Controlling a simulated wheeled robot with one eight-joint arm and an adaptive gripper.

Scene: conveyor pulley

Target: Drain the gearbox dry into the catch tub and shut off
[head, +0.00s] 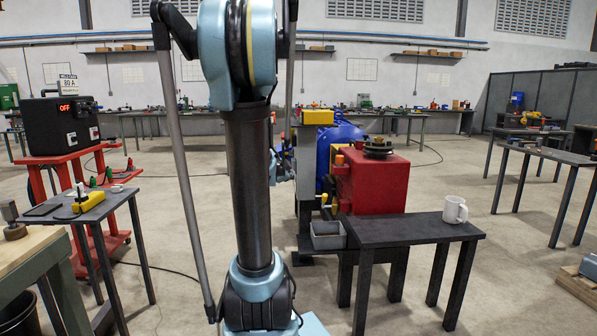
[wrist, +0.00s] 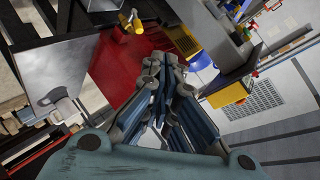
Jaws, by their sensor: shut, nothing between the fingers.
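The red gearbox (head: 383,180) stands behind the dark table, with a dark round fitting on top. A small yellow valve handle (head: 333,204) is on its left side and also shows in the wrist view (wrist: 132,20). The grey catch tub (head: 328,236) sits low below the handle. No liquid stream is visible, and I cannot make out the tub's contents. My gripper (wrist: 153,118) is shut and empty, with the red gearbox (wrist: 112,65) beyond its fingers. It appears apart from the valve handle. In the head view it is mostly hidden behind my arm.
A dark table (head: 410,229) with a white mug (head: 455,210) stands in front of the gearbox. A blue motor (head: 342,137) is behind it. On the left are a welder (head: 62,125) on a red cart and a small side table (head: 90,208).

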